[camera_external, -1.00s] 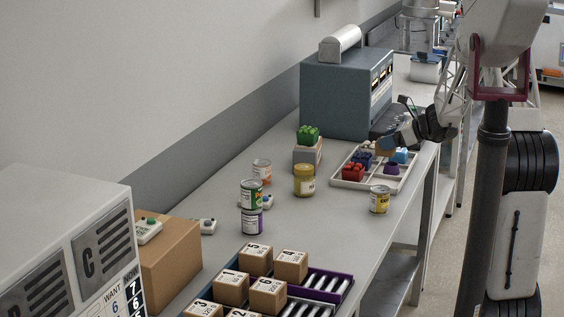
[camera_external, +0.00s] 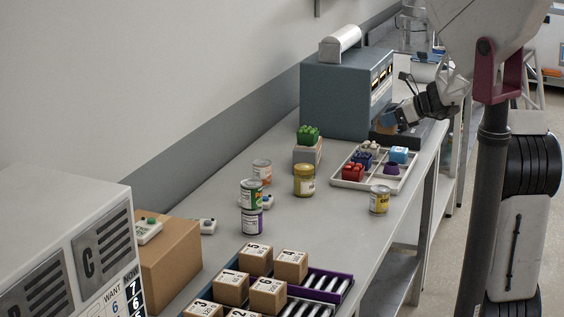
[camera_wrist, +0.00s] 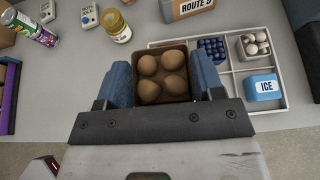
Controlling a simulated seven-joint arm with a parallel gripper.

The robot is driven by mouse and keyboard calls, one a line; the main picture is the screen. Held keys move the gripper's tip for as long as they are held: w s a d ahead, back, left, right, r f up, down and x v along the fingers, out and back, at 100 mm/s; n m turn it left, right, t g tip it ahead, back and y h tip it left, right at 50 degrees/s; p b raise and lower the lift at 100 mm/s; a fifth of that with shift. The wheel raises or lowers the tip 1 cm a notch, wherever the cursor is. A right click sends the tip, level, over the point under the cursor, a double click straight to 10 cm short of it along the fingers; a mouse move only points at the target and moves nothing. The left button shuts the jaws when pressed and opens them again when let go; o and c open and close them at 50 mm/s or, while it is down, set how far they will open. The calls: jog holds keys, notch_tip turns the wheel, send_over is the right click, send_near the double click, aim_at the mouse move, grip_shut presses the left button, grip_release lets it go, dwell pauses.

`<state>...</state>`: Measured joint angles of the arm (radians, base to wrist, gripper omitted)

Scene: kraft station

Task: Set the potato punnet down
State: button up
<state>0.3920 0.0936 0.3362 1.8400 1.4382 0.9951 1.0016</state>
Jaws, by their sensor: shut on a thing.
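The potato punnet (camera_wrist: 176,91) is a brown square tub with several round potatoes in it. My gripper (camera_wrist: 163,78) is shut on it, with one blue finger at each side in the wrist view. In the external view the punnet (camera_external: 381,128) is a small, partly hidden brown shape under my gripper (camera_external: 391,119). Whether the punnet's underside touches anything is hidden.
The blue-grey machine (camera_external: 335,95) stands behind. Cans and a jar (camera_external: 304,181) stand nearer.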

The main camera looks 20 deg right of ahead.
notch_tip(320, 180, up, 4)
jog(key=shift+r, duration=0.1)
jog(key=s+a+n+g+y, duration=0.1)
jog(key=s+a+n+g, duration=0.1)
jog(key=a, duration=1.3)
jog(key=s+a+n+g+y, duration=0.2)
jog(key=a, duration=1.4)
jog(key=s+a+n+g, duration=0.3)
jog(key=s+a, duration=0.5)
jog(key=a, duration=0.5)
jog(key=s+a+n+g, duration=0.2)
jog(key=s+a, duration=0.5)
jog(key=a, duration=0.7)
notch_tip(320, 180, down, 12)
jog(key=shift+s+r+y, duration=0.2)
jog(key=shift+s+y, duration=0.1)
jog(key=shift+y, duration=0.1)
jog(key=shift+f, duration=0.1)
jog(key=shift+f, duration=3)
